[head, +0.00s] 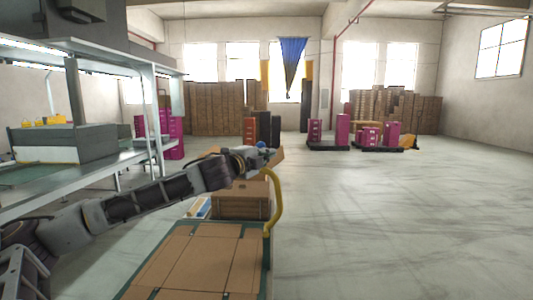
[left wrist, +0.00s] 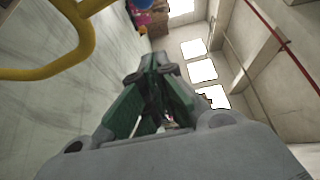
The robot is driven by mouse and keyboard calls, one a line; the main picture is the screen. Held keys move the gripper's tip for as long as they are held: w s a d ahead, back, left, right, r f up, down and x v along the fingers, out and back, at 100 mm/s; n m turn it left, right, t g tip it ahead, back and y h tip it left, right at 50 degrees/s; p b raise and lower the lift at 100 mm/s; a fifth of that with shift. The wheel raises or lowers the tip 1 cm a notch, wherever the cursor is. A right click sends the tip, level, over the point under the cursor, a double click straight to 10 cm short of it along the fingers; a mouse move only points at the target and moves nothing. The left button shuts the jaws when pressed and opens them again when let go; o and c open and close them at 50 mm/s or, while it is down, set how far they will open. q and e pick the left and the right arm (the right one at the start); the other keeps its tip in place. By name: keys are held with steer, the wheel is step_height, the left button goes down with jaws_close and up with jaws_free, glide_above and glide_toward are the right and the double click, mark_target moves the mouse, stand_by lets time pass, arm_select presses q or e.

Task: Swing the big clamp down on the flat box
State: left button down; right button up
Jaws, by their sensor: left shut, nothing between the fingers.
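My left gripper (head: 256,160) is held out at the end of my left arm, above the boxes at centre in the head view. In the left wrist view its green and grey fingers (left wrist: 153,72) are together, with nothing between them. I cannot tell which one is the task's flat box. No big clamp can be made out in either view. My right gripper is not in view.
A yellow curved bar (head: 278,203) rises at the cart's far right end, close to the gripper; it also shows in the left wrist view (left wrist: 85,42). A brown carton (head: 240,206) stands beyond the cart. A metal workbench (head: 100,172) is at left. The floor at right is clear.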

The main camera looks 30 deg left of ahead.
arm_select(q)
steer(key=shift+w+p, duration=0.9)
steer(key=shift+w, duration=3.9)
steer(key=a, duration=0.1)
steer(key=s+a, duration=0.1)
steer(key=a, duration=0.1)
steer(key=shift+s+a, duration=0.25)
steer(key=shift+a, duration=0.15)
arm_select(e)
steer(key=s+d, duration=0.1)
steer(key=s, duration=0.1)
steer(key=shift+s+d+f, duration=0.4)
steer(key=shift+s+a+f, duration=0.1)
